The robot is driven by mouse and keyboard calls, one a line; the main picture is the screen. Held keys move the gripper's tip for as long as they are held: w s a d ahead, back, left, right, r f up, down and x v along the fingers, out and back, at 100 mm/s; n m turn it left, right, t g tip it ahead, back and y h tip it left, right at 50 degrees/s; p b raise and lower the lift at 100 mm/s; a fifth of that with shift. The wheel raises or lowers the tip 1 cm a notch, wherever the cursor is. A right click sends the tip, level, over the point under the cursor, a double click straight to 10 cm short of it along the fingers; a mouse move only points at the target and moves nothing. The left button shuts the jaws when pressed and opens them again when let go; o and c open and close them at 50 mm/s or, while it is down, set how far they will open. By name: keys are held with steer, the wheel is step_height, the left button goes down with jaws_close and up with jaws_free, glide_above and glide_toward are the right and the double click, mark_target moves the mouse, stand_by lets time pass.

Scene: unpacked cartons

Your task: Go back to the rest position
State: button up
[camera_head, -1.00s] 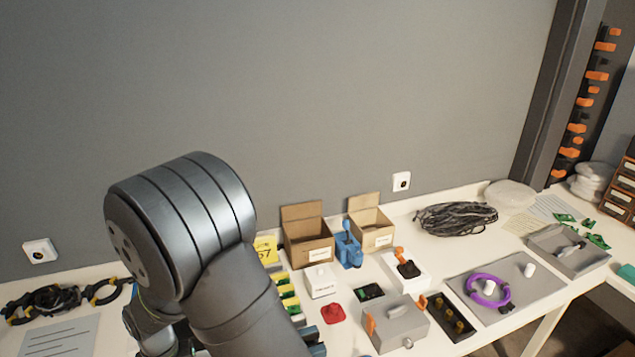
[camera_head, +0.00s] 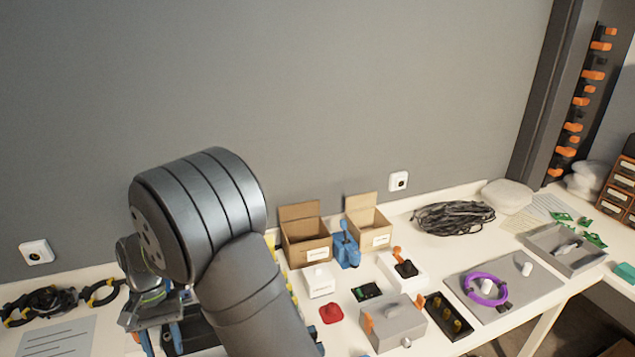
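My arm's large dark grey elbow and links fill the lower left of the head view. My gripper (camera_head: 160,325) shows partly behind the arm at the lower left, low over the table. Small blue parts show at its lower end, but the links and the picture's edge hide much of it, so I cannot tell whether its fingers are apart or hold anything. The white table (camera_head: 455,245) runs along the grey wall beneath the arm.
Two open cartons (camera_head: 306,250) stand by the wall with a blue device (camera_head: 346,248) between them. A grey box (camera_head: 395,328), a red piece (camera_head: 331,314), a purple ring (camera_head: 486,289) and a black cable coil (camera_head: 453,217) lie right of my arm. Black-and-yellow rings (camera_head: 100,294) lie left.

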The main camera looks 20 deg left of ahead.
steer(key=v, duration=0.7)
steer(key=shift+s+d+r+m+t+y, duration=0.15)
steer(key=shift+d+r+t+y, duration=0.15)
steer(key=shift+d, duration=0.55)
steer(key=shift+s+d+r+m+t+y, duration=0.1)
steer(key=shift+d+r+t+y, duration=0.2)
steer(key=shift+d, duration=0.55)
steer(key=shift+s+d+r+m+t+y, duration=0.15)
steer(key=shift+d+t+y, duration=0.2)
steer(key=shift+d, duration=0.5)
